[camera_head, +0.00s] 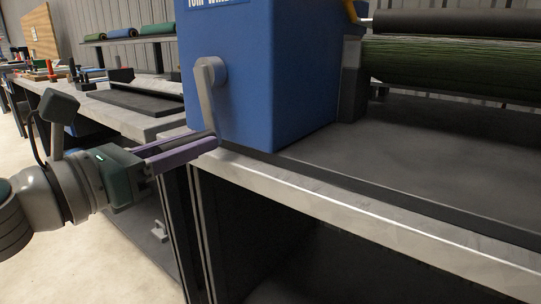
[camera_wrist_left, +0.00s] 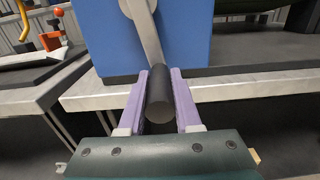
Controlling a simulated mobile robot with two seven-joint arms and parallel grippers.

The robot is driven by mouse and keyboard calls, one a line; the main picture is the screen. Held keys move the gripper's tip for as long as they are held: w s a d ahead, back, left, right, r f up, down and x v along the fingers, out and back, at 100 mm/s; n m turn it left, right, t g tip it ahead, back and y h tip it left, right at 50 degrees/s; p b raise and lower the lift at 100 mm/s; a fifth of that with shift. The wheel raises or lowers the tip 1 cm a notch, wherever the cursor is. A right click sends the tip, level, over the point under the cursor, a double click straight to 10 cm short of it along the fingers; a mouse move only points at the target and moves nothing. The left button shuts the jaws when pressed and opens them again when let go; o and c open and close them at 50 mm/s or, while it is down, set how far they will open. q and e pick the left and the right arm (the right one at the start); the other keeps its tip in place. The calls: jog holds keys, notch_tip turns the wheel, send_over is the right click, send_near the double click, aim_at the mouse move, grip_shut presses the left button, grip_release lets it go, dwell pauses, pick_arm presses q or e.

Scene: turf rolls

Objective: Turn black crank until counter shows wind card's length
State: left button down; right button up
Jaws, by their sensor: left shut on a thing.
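A blue winder housing (camera_head: 262,80) stands on a grey bench, with partly cut-off white lettering at its top edge. The crank's grey arm (camera_head: 204,95) hangs down from a hub on the housing's side, tilted slightly. Its black handle (camera_wrist_left: 159,98) shows in the left wrist view, between the purple fingers. My left gripper (camera_head: 212,142) is shut on this handle, at the lower end of the crank arm. In the head view the fingers mostly hide the handle. I cannot see a counter reading or a wind card. My right gripper is not in view.
A green turf roll (camera_head: 450,68) lies under a dark roller (camera_head: 455,23) at the right. The grey bench's metal front edge (camera_head: 370,222) runs just below the gripper. Another bench (camera_head: 125,116) with a black mat stands at the left. The floor at lower left is clear.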

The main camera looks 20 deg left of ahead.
pick_arm(q)
jog(key=shift+w+a+m+b, duration=0.25)
jog(key=shift+a+m+b, duration=0.45)
jog(key=shift+m, duration=0.3)
jog(key=shift+a, duration=0.1)
jog(key=c, duration=0.6)
grip_release()
jog(key=shift+s+a+f, duration=0.15)
jog(key=shift+s, duration=0.25)
jog(key=b+v, duration=0.2)
jog(key=v, duration=0.7)
